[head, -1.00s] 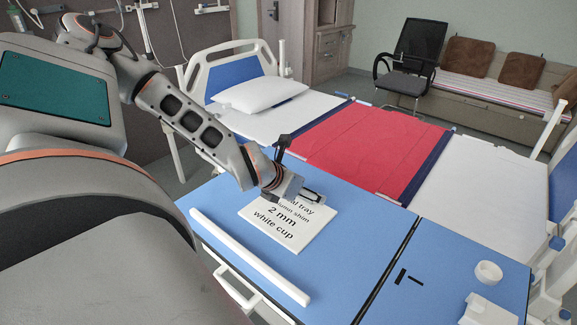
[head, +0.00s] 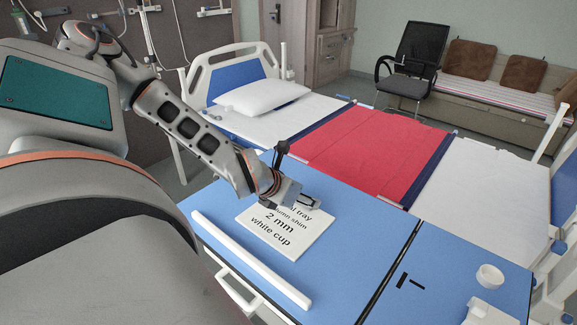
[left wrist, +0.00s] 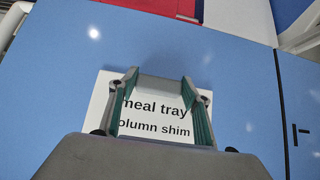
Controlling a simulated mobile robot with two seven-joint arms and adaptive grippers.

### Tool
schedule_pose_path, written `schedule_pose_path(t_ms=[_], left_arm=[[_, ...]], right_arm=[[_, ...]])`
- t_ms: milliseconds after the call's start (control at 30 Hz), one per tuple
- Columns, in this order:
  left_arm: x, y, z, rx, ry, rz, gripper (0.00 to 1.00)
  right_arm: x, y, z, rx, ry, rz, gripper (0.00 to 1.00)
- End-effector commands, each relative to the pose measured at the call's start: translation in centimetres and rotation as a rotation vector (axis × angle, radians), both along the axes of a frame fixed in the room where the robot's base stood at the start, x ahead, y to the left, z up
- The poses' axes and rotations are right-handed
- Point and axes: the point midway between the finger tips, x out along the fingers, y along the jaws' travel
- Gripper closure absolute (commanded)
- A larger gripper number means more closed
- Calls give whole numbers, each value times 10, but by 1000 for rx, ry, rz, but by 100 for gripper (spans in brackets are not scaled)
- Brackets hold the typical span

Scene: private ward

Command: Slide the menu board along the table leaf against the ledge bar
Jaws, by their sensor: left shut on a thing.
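The menu board (head: 297,243) is a flat white plate with black text, lying on the blue table leaf (head: 365,240). The white ledge bar (head: 250,260) runs along the leaf's near-left edge, with a strip of blue between it and the board. My left gripper (head: 306,201) is low over the board's far part. In the left wrist view, its green-padded fingers (left wrist: 163,100) stand on either side of a grey piece over the board (left wrist: 150,128); how this piece joins the board is hidden. My right gripper is not in view.
A dark seam (head: 388,272) splits off the leaf's right part, which bears black marks (head: 409,280), a white cup (head: 489,276) and a white object (head: 487,314) at the lower edge. The bed with its red blanket (head: 375,150) lies behind. The leaf right of the board is clear.

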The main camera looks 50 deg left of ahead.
Motion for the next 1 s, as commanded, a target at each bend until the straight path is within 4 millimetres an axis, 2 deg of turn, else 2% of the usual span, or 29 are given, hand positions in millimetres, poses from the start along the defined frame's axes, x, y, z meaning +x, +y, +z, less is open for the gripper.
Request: schedule_pose_path(t_ms=[600,1000], left_arm=[[-38,-4,1,-2,1,-1,78],[-42,-5,0,-2,1,0,78]], right_arm=[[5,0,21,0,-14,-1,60],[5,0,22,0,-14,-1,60]])
